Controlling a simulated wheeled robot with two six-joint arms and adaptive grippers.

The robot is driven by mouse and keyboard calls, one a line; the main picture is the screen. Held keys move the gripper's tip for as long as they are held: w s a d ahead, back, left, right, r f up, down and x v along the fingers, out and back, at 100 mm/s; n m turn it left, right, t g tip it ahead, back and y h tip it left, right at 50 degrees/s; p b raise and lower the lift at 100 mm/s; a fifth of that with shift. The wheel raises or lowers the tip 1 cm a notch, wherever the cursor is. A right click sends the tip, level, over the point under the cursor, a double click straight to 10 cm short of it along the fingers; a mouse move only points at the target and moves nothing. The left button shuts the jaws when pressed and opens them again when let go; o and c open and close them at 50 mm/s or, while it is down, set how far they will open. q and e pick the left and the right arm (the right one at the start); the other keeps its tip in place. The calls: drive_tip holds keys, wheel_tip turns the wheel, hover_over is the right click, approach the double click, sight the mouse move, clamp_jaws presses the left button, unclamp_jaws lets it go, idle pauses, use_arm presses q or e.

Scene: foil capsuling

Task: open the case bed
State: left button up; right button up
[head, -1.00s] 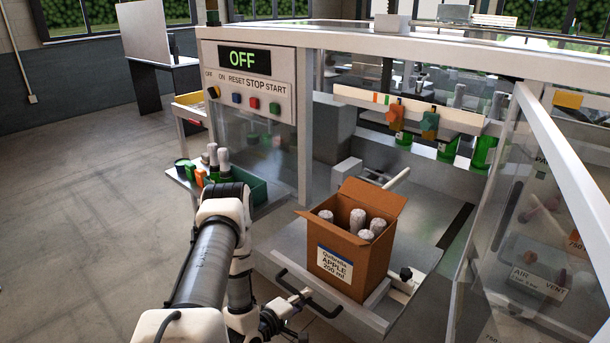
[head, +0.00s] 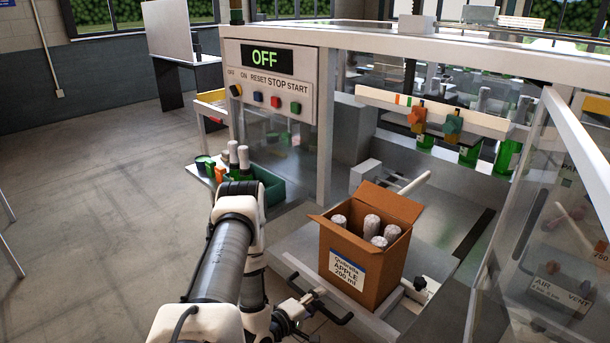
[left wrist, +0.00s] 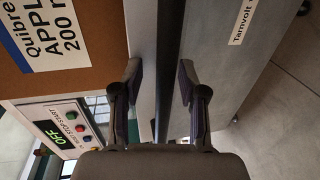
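The case bed (head: 290,238) is a pale metal platform at the front of the machine, with a black bar handle (head: 338,319) along its front edge. An open cardboard box (head: 366,255) with several foil-topped bottles stands on the bed. My left gripper (head: 306,305) is at the handle. In the left wrist view the fingers (left wrist: 160,78) are apart, and a dark bar (left wrist: 165,50) runs through the gap between them. I cannot tell whether the bar is at fingertip depth or just beyond. The fingers do not press on it. My right gripper is out of view.
A control panel (head: 270,85) reads OFF, with several buttons. A green bin (head: 268,186) and bottles (head: 239,160) stand on a side shelf. A black clamp knob (head: 420,284) is right of the box. A clear door (head: 535,220) stands at the right. The floor at left is clear.

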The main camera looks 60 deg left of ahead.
use_arm(q)
drive_tip(key=v, duration=1.1)
